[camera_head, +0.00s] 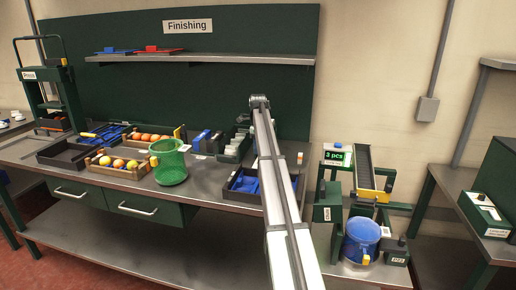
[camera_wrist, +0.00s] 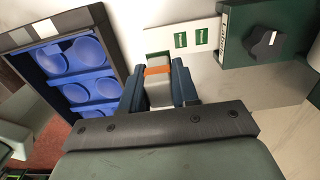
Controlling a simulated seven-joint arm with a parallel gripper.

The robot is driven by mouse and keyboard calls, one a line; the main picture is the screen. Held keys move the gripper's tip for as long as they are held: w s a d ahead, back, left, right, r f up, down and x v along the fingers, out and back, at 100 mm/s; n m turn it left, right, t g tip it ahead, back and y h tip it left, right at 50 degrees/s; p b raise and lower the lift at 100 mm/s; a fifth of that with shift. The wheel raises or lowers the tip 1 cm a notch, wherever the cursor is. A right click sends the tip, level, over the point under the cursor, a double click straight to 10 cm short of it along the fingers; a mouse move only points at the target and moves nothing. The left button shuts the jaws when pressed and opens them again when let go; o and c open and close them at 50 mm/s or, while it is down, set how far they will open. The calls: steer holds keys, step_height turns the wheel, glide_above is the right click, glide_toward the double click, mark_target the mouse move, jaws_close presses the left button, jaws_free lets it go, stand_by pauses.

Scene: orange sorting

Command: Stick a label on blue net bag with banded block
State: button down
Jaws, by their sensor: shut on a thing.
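My gripper (camera_wrist: 158,88) is shut on the banded block (camera_wrist: 158,67), a pale grey block with an orange band. The block is between the two dark blue-grey fingers, and its far end points towards a white strip with two green labels (camera_wrist: 180,40). I cannot tell whether the block touches the strip. The blue net bag (camera_head: 361,238) stands open and upright at the right in the head view, at the green stand with the chute. It does not show in the wrist view. My arm hides the gripper and block in the head view.
A dark tray with round blue cups (camera_wrist: 97,15) is left of my gripper. A green box with a black knob (camera_wrist: 230,45) is at the right. A green net bag (camera_head: 170,160) and crates of fruit (camera_head: 137,173) stand on the bench. A shelf (camera_head: 210,60) runs above.

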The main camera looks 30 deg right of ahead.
steer(key=s+d+n, duration=0.2)
steer(key=s+n, duration=0.2)
steer(key=s, duration=0.7)
steer(key=s+d+n, duration=0.2)
steer(key=s+n, duration=0.3)
steer(key=s, duration=0.7)
steer(key=s+d+n, duration=0.2)
steer(key=s+n, duration=0.3)
steer(key=s, duration=0.6)
steer(key=shift+s+d+f, duration=0.1)
steer(key=shift+s+d, duration=0.2)
steer(key=shift+d, duration=0.05)
steer(key=shift+s+n, duration=0.7)
steer(key=shift+s, duration=0.4)
steer(key=shift+s+d+f+m, duration=0.2)
steer(key=shift+d+m, duration=0.15)
steer(key=shift+d, duration=0.15)
steer(key=shift+s+d+f+m, duration=0.1)
steer(key=shift+d+f+m, duration=0.1)
steer(key=shift+d+m, duration=0.2)
steer(key=s+d+f+m, duration=0.3)
steer(key=d+m, duration=0.2)
steer(key=d, duration=0.1)
steer(key=s+d+f+m, duration=0.3)
steer(key=d+m, duration=0.2)
steer(key=m, duration=1)
glide_above(386, 231)
step_height(386, 231, down, 6)
steer(key=shift+a+f, duration=0.15)
steer(key=shift+f, duration=2.65)
